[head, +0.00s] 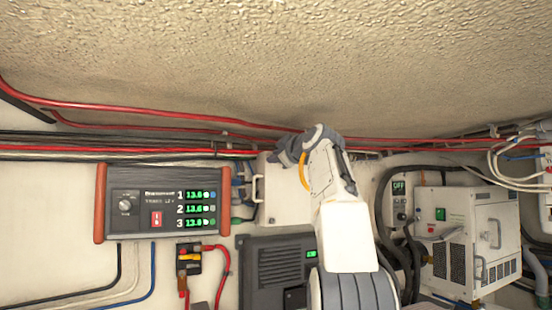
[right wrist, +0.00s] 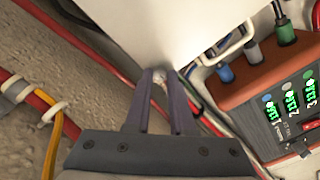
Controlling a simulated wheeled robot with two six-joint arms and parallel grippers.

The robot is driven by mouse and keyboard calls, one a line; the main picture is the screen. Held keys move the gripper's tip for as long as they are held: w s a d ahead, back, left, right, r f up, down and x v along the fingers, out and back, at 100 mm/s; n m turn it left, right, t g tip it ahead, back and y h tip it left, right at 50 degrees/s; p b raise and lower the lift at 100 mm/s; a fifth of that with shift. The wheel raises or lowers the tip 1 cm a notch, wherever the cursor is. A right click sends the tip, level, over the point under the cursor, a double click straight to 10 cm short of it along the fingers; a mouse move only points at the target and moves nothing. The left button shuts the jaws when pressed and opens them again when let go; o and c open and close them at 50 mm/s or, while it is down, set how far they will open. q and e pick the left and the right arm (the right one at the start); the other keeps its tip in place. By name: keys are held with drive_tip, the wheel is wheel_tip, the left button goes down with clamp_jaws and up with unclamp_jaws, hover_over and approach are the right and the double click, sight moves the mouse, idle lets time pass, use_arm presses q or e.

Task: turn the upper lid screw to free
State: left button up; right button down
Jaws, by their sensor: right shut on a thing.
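A white box (head: 283,200) is fixed to the wall in the middle of the head view, with a small handle (head: 257,188) on its left side. My right gripper (head: 274,157) is at the top of this box. In the right wrist view, its two dark fingers (right wrist: 160,76) are shut on the small, pale head of the upper lid screw (right wrist: 158,74), at the edge of the white box (right wrist: 150,30). The screw is hidden behind the gripper in the head view, and its turn angle cannot be told. My left gripper is in neither view.
A dark panel with green readouts (head: 150,215) is left of the box, with cable glands (right wrist: 254,52) between. Red cables (head: 130,106) run close above the gripper. A grey unit (head: 280,260) is below; a white vented unit (head: 465,240) is at right.

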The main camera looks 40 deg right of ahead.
drive_tip(key=shift+n, duration=0.3)
drive_tip(key=c, duration=0.8)
unclamp_jaws()
drive_tip(key=shift+o, duration=0.2)
drive_tip(key=b+v, duration=0.5)
drive_tip(key=v, duration=0.5)
drive_tip(key=shift+s, duration=0.25)
drive_tip(key=shift+a, duration=0.1)
